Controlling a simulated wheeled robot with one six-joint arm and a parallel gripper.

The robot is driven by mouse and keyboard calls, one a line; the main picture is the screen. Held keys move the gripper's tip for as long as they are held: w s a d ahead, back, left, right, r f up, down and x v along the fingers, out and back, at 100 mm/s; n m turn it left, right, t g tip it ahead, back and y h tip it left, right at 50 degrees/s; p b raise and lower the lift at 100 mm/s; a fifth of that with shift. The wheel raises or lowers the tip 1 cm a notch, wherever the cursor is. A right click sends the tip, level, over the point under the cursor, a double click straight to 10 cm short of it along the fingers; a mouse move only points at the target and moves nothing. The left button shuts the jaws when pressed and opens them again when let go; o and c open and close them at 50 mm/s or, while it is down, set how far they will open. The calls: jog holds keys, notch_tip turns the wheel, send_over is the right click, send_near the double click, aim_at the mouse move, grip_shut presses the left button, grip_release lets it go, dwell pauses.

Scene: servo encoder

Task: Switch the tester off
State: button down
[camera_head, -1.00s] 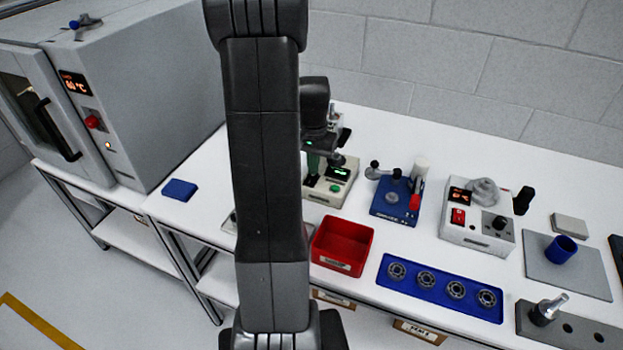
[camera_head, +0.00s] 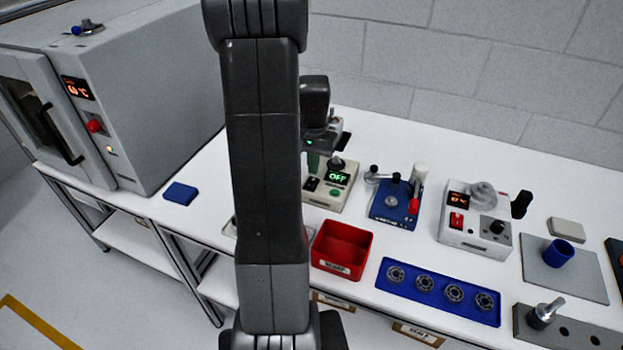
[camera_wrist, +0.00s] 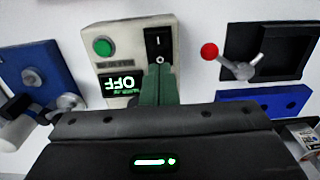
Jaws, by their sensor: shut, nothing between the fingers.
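The tester is a beige box (camera_head: 345,196) behind the red bin; its display (camera_head: 338,178) reads OFF in green. In the wrist view the tester (camera_wrist: 100,35) shows a green round button (camera_wrist: 103,47), the OFF display (camera_wrist: 121,85) upside down, and a black rocker switch (camera_wrist: 159,42) marked I and O. My gripper (camera_wrist: 158,70) is shut and empty, its green fingers at the switch's near end and hiding part of it. I cannot tell whether they touch. In the head view my gripper (camera_head: 313,162) is partly behind my arm.
A blue fixture (camera_head: 395,210) stands right of the tester, and a white heater-like unit (camera_head: 470,232) further right. A red bin (camera_head: 342,262) and a blue bearing tray (camera_head: 420,294) are in front. The wrist view shows a black holder with a red-knobbed lever (camera_wrist: 240,65).

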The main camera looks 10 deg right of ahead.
aim_at(313, 180)
jog(key=shift+r+p, duration=1.45)
jog(key=shift+r, duration=0.85)
